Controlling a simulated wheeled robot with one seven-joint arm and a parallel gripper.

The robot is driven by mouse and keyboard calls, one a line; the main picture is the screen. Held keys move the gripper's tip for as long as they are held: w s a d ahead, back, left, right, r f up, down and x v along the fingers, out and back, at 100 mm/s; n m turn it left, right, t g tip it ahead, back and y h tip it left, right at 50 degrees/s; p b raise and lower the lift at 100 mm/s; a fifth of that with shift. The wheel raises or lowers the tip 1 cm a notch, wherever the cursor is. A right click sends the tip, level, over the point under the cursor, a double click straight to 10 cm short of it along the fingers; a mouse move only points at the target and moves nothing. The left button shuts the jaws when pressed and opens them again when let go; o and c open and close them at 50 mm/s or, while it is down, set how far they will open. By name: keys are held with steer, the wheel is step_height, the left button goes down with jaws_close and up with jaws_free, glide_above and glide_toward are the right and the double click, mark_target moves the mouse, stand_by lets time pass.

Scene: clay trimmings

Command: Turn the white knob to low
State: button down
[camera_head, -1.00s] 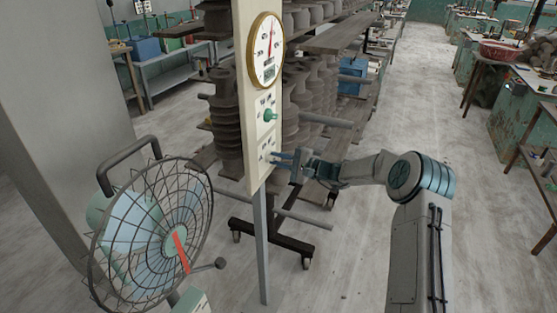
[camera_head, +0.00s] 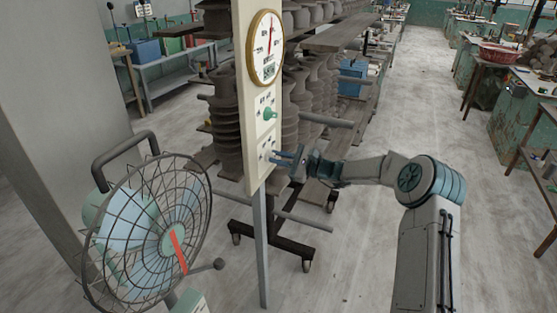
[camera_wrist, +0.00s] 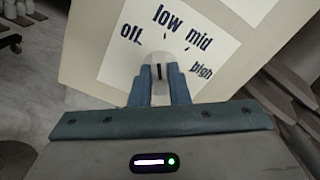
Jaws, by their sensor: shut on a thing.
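The white knob (camera_wrist: 160,76) sits on a white dial plate (camera_wrist: 118,62) printed off, low, mid and high. My gripper (camera_wrist: 158,88) has its blue fingers closed on both sides of the knob. The knob's dark mark points up in the wrist view, roughly toward low. In the head view my gripper (camera_head: 283,159) reaches from the right to the lowest dial on the cream panel (camera_head: 247,100).
Above on the panel are a green knob (camera_head: 269,113) and a round gauge (camera_head: 266,48). A caged fan (camera_head: 150,235) stands at front left. A rack of clay pots (camera_head: 225,125) stands behind the panel.

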steer(key=shift+m, duration=1.1)
steer(key=c, duration=1.4)
jaws_free()
steer(key=b+v, duration=0.3)
steer(key=v, duration=1)
steer(key=shift+d+r, duration=0.1)
steer(key=shift+d, duration=0.3)
